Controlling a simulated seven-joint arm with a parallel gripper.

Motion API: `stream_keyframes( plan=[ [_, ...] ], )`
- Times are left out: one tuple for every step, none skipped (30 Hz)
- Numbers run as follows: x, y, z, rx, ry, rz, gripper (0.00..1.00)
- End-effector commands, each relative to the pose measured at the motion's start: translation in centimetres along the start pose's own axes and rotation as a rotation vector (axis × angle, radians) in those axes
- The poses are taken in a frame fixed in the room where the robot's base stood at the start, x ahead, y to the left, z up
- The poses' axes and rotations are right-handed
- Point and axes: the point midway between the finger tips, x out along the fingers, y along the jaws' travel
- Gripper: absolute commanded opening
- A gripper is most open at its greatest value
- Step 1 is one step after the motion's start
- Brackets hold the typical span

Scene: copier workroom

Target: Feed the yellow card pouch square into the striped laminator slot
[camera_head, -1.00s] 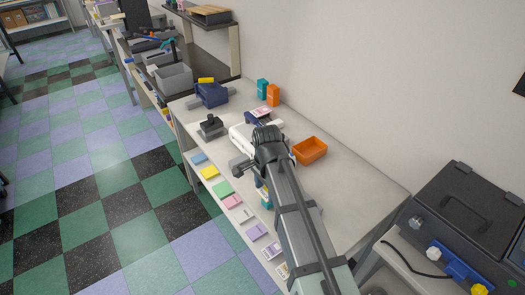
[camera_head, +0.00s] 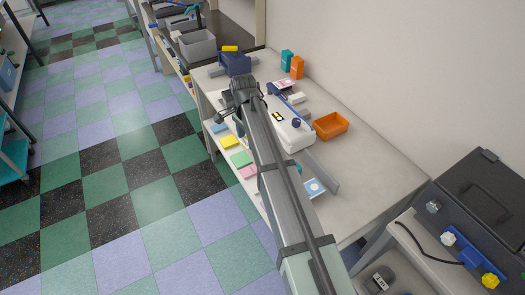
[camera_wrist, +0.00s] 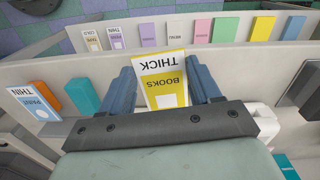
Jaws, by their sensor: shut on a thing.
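My gripper (camera_wrist: 162,85) is shut on a yellow-bordered card pouch (camera_wrist: 174,92), which reads "THICK BOOKS" upside down in the wrist view. The pouch stands up between the two blue fingers, its lower end hidden by the gripper. In the head view my gripper (camera_head: 228,114) is over the bench's front edge, left of a white machine (camera_head: 292,132) with blue parts and a small dark, coloured patch. This machine may be the laminator. I cannot make out a striped slot. The pouch cannot be told in the head view.
An orange tray (camera_head: 331,126) stands right of the white machine. Teal (camera_head: 287,60) and orange (camera_head: 297,67) boxes stand by the wall. A dark blue device (camera_head: 235,63) is at the far end. Coloured cards (camera_wrist: 202,31) line the front. The bench's near right (camera_head: 375,180) is clear.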

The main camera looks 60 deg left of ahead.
Motion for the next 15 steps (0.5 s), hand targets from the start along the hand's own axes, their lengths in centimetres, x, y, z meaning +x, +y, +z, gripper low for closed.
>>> stream_keyframes(
  plan=[
    [-0.1, -2.1, -0.6, 0.005, 0.0, 0.0, 0.34],
    [-0.1, -2.7, -0.9, 0.01, 0.001, -0.001, 0.34],
    [-0.1, -3.5, -1.2, 0.018, 0.001, -0.001, 0.34],
    [-0.1, -4.0, -1.4, 0.023, 0.001, -0.002, 0.34],
    [-0.2, -4.5, -1.6, 0.029, 0.001, -0.003, 0.34],
    [-0.2, -5.0, -1.8, 0.036, 0.002, -0.004, 0.34],
    [-0.2, -5.3, -1.9, 0.041, 0.002, -0.005, 0.34],
    [-0.2, -5.5, -2.0, 0.048, 0.003, -0.006, 0.34],
    [-0.3, -5.8, -2.1, 0.056, 0.003, -0.007, 0.34],
    [-0.3, -6.0, -2.2, 0.066, 0.003, -0.009, 0.34],
    [-0.3, -6.0, -2.2, 0.075, 0.004, -0.01, 0.34],
    [-0.3, -5.9, -2.2, 0.089, 0.004, -0.012, 0.34],
    [-0.3, -5.8, -2.2, 0.096, 0.005, -0.012, 0.34],
    [-0.3, -5.8, -2.2, 0.101, 0.005, -0.013, 0.34],
    [-0.3, -5.8, -2.1, 0.105, 0.005, -0.013, 0.34]
  ],
)
